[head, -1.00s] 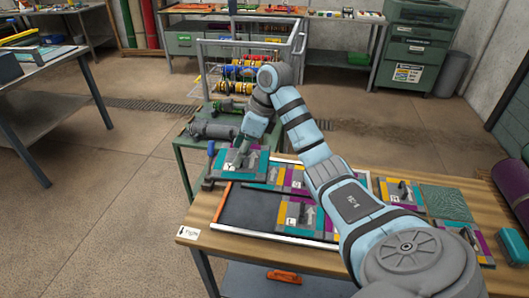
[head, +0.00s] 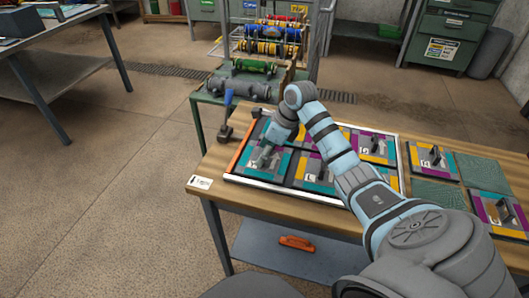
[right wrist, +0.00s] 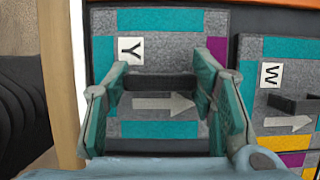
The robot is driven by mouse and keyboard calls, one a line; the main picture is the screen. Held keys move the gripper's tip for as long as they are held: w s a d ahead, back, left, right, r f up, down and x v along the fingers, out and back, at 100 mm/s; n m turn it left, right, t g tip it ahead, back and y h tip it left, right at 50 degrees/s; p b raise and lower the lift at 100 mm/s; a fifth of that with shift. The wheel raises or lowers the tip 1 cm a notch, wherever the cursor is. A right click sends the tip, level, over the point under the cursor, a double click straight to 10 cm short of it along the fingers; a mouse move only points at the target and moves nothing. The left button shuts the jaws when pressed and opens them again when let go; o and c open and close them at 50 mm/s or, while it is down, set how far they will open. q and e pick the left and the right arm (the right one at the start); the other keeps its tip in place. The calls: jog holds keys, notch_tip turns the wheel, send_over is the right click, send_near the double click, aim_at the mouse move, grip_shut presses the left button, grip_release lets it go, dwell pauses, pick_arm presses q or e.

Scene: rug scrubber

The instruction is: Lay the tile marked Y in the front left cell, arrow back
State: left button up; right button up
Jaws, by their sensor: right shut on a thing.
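The tile marked Y (head: 280,172) has teal and purple bands on grey, a white letter patch and a dark handle (right wrist: 165,84). It is in the front left cell of the white-rimmed tray (head: 290,205); whether it rests flat or hangs slightly above the floor is unclear. Its arrow (right wrist: 165,104) points right in the right wrist view, away from the front rim, toward the tray's back. My right gripper (head: 265,162) is shut on the handle; its fingers (right wrist: 163,100) sit at the handle's two ends. My left gripper is out of view.
The tile marked W (right wrist: 285,95) lies behind, with a dark gap between. Another tile (head: 318,173) lies to the right. The tray's left rail is orange (head: 246,146). More tiles (head: 432,158) lie right of the tray. A cart with reels (head: 240,88) stands behind.

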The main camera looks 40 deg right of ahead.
jog(key=o, duration=1.4)
jog(key=p+v, duration=0.1)
jog(key=v, duration=1.1)
jog(key=shift+r+p, duration=0.1)
jog(key=shift+p, duration=0.3)
